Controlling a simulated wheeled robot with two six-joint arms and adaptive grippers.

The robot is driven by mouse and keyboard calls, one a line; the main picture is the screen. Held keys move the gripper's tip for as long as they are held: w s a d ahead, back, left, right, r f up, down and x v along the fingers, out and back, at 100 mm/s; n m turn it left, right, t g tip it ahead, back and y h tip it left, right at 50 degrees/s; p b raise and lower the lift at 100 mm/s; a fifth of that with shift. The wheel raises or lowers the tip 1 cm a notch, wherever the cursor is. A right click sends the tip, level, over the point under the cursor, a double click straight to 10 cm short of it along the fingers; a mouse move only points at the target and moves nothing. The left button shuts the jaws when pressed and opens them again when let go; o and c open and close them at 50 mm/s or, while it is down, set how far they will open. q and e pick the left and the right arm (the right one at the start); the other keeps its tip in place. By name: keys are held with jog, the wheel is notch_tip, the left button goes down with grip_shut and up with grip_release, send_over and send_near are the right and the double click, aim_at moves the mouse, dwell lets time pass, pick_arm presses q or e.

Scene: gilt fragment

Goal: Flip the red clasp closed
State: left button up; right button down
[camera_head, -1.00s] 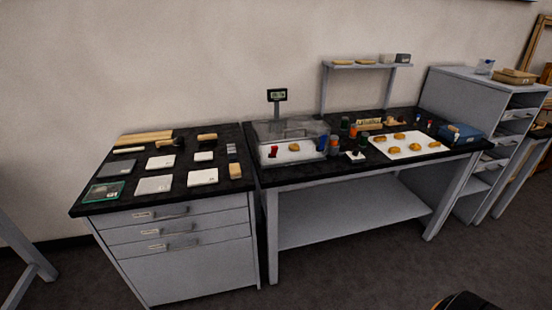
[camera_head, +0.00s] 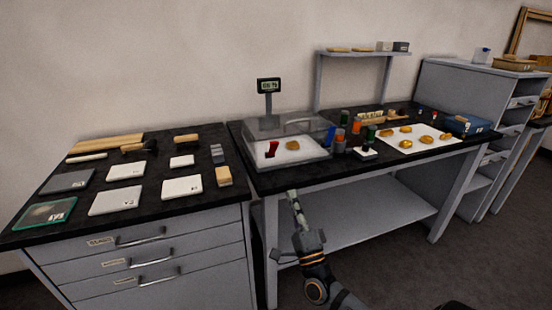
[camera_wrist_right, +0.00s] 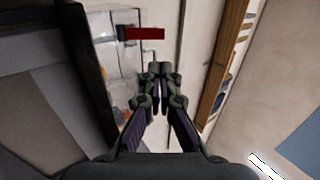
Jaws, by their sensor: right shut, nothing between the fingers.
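The red clasp (camera_head: 272,149) stands upright at the front left of a clear-walled scale box (camera_head: 315,130) on the right-hand table. In the right wrist view the clasp (camera_wrist_right: 143,34) shows as a red bar beyond the fingertips, apart from them. My right gripper (camera_head: 292,194) is below and in front of the table's front edge in the head view. Its fingers are together and empty, and they also show in the right wrist view (camera_wrist_right: 160,70). My left gripper is not in view.
A gold fragment (camera_head: 293,145) lies inside the box. Coloured bottles (camera_head: 340,135) stand close to its right. A white sheet (camera_head: 432,134) with several gold pieces lies farther right. The left cabinet top (camera_head: 75,207) holds pads and tools. The table's front edge lies near my right gripper.

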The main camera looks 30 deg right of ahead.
aim_at(276, 145)
jog(key=shift+s, duration=0.15)
jog(key=shift+r, duration=0.1)
jog(key=p+x, duration=0.1)
jog(key=x, duration=1.1)
jog(key=shift+w+r+p, duration=0.25)
jog(key=shift+w+p, duration=0.1)
jog(key=shift+w+d+r, duration=0.1)
jog(key=shift+w+r, duration=0.2)
jog(key=shift+w, duration=0.2)
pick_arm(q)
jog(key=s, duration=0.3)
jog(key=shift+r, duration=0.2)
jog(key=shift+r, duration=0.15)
